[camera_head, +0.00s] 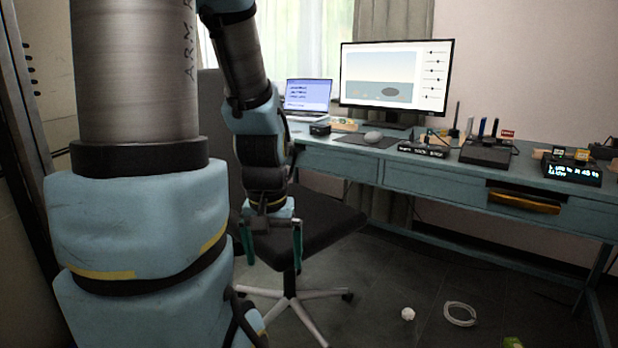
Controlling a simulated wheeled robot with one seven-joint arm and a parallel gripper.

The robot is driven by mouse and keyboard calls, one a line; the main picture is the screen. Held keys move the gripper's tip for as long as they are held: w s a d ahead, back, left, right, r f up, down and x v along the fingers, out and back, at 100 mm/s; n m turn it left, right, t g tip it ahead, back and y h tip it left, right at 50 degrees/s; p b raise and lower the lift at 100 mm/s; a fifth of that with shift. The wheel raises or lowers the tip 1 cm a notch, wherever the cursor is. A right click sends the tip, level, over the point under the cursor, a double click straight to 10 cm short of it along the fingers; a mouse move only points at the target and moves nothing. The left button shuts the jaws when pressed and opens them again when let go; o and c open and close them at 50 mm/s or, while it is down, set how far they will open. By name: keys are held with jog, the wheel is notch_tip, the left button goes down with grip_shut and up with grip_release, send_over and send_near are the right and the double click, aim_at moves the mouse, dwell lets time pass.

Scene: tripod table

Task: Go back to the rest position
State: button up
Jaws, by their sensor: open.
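My gripper (269,248) points down in front of the office chair's black seat, left of the picture's middle. Its two greenish fingers are spread apart, and I see nothing held between them. My arm comes down from the top and fills much of the left side, hiding what lies behind it.
An office chair (335,232) stands right behind my gripper. A blue desk (440,180) with a monitor (396,78), a laptop (308,96) and small devices runs along the wall. A white ball (408,314) and a pale ring (460,314) lie on the dark floor.

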notch_tip(320, 180, up, 25)
jog(key=p, duration=2.2)
jog(key=shift+f, duration=0.15)
